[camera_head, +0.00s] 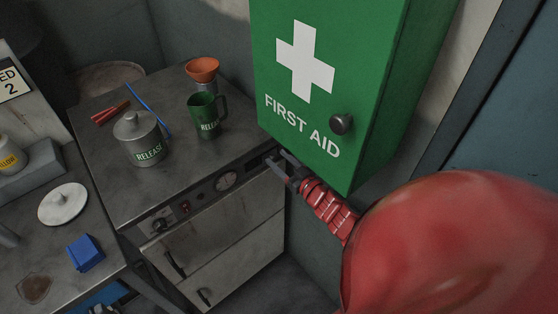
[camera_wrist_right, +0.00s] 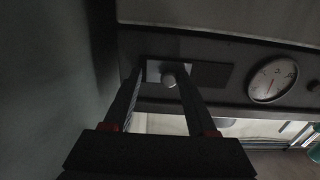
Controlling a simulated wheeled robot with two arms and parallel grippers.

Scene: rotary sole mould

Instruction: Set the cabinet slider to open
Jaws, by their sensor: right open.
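The slider knob (camera_wrist_right: 169,79) is a small pale round knob on a light plate in the cabinet's dark front panel (camera_wrist_right: 222,52), seen in the right wrist view. A darker strip lies just right of the plate. My right gripper (camera_wrist_right: 160,76) is open, with its fingers on either side of the knob, which is closer to the right finger. Contact cannot be told. In the head view my right gripper (camera_head: 279,161) reaches the right end of the grey cabinet's (camera_head: 236,238) front panel, hiding most of the slider area. My left gripper is out of view.
A green first aid box (camera_head: 300,95) hangs directly above my right gripper. A dial gauge (camera_wrist_right: 273,80) sits beside the slider. A release pot (camera_head: 140,140), green mug (camera_head: 207,118) and orange funnel (camera_head: 202,68) stand on the cabinet top.

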